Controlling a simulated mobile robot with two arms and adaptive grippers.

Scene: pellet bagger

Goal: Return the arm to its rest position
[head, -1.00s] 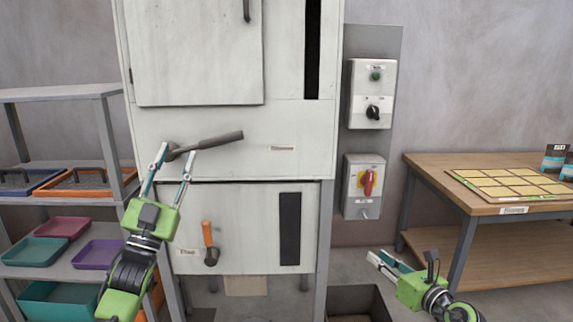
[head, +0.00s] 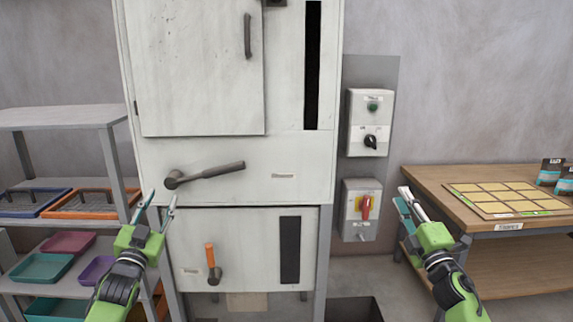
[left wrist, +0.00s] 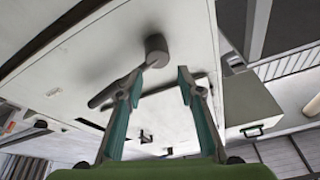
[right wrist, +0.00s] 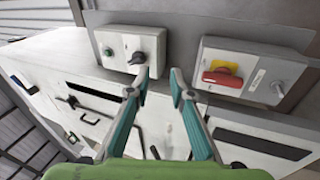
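My left gripper (head: 157,203) is open and empty, in front of the left edge of the white machine cabinet (head: 260,150). It is below and left of the dark lever handle (head: 205,175), apart from it. In the left wrist view the lever (left wrist: 118,88) shows beyond the open fingers (left wrist: 163,80). My right gripper (head: 408,200) is raised beside the wooden table's left edge. The right wrist view shows its fingers (right wrist: 160,82) apart with nothing between them, facing the control boxes.
A shelf rack (head: 60,117) with coloured trays stands at left. A wooden table (head: 430,180) with a yellow-squared board (head: 505,198) is at right. Two control boxes (head: 369,122) (head: 361,210) hang on a grey panel. An orange-handled lever (head: 211,256) sits on the lower door. A dark floor opening (head: 354,310) lies below.

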